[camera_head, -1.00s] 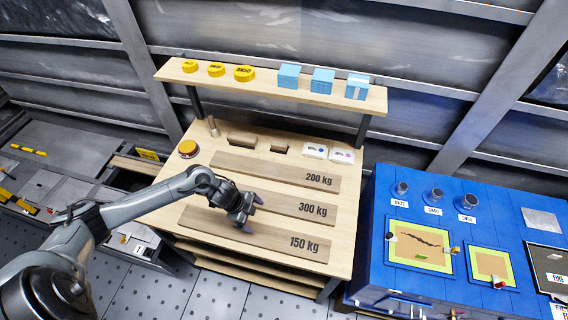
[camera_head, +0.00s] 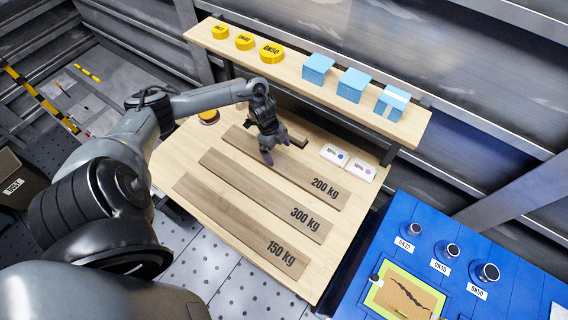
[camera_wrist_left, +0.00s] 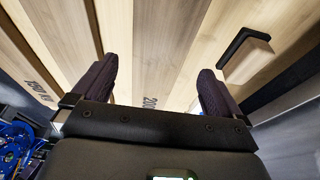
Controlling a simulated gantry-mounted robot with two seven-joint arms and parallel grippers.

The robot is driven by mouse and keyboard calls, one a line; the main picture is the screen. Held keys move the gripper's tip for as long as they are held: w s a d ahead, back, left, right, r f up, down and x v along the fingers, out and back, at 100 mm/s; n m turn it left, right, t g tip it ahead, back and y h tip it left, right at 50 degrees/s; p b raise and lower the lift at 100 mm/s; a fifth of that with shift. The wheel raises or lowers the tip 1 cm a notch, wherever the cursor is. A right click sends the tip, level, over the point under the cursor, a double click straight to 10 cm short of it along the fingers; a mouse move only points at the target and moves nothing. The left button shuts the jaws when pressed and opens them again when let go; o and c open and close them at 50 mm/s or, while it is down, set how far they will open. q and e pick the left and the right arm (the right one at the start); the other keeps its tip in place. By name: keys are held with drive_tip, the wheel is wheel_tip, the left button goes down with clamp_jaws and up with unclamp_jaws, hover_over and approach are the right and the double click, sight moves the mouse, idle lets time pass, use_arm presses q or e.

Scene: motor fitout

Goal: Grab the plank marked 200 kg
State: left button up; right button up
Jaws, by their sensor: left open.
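The plank marked 200 kg (camera_head: 312,182) is a long brown board lying flat on the wooden bench, the rearmost of three parallel planks. My left gripper (camera_head: 283,155) is open over it, left of its printed label. In the left wrist view the 200 kg plank (camera_wrist_left: 165,45) runs between the two dark fingers (camera_wrist_left: 155,85), which are spread wider than the plank. I cannot tell how far above it the fingertips are. The label is partly cut off by the gripper body there. My right gripper is not in view.
The planks marked 300 kg (camera_head: 265,195) and 150 kg (camera_head: 240,225) lie in front on the bench. A block with a black edge (camera_wrist_left: 245,55) is close beside the right finger. A raised shelf (camera_head: 300,85) with yellow discs and blue blocks stands behind. White cards (camera_head: 348,160) lie right.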

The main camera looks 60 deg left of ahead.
sight(282, 163)
use_arm(q)
drive_tip(key=shift+x, duration=3.4)
drive_tip(key=shift+a, duration=0.15)
drive_tip(key=shift+c, duration=0.2)
drive_tip(key=c, duration=1.2)
